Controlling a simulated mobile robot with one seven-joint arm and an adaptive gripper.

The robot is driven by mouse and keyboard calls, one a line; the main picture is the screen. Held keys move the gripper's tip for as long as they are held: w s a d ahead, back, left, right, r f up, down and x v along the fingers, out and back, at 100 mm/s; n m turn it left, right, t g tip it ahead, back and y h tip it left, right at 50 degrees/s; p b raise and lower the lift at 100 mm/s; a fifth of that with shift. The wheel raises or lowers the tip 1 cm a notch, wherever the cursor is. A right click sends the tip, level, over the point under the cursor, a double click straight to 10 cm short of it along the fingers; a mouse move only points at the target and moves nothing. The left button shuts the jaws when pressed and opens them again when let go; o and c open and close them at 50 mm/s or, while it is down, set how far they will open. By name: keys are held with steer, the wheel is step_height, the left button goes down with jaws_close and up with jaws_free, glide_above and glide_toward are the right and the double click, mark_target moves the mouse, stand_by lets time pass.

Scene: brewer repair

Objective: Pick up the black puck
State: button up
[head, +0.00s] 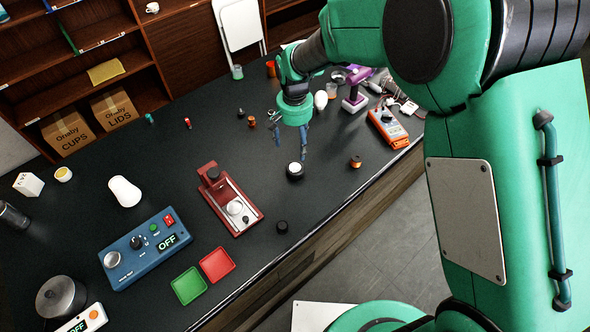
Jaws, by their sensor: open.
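Two small round black things stand on the dark bench. One is a short black cylinder with a pale top (295,171), just below my gripper in the picture. The other is a plain black short cylinder (282,227) near the bench's front edge, right of the red tray. I cannot tell for certain which is the black puck. My gripper (291,142) points down above the bench with its fingers apart and nothing between them. Its fingertips appear above and apart from the pale-topped cylinder.
A red press-like stand (229,203) and a blue box reading OFF (146,248) lie to the left. Green (188,286) and red (217,264) trays sit in front. A copper spool (355,162) and an orange meter (388,129) are to the right.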

steer(key=shift+f, duration=0.1)
glide_above(295, 167)
steer(key=shift+s+f, duration=0.1)
steer(key=shift+f, duration=4.1)
steer(key=shift+f+b, duration=0.3)
steer(key=shift+f, duration=2.3)
steer(key=c, duration=1.5)
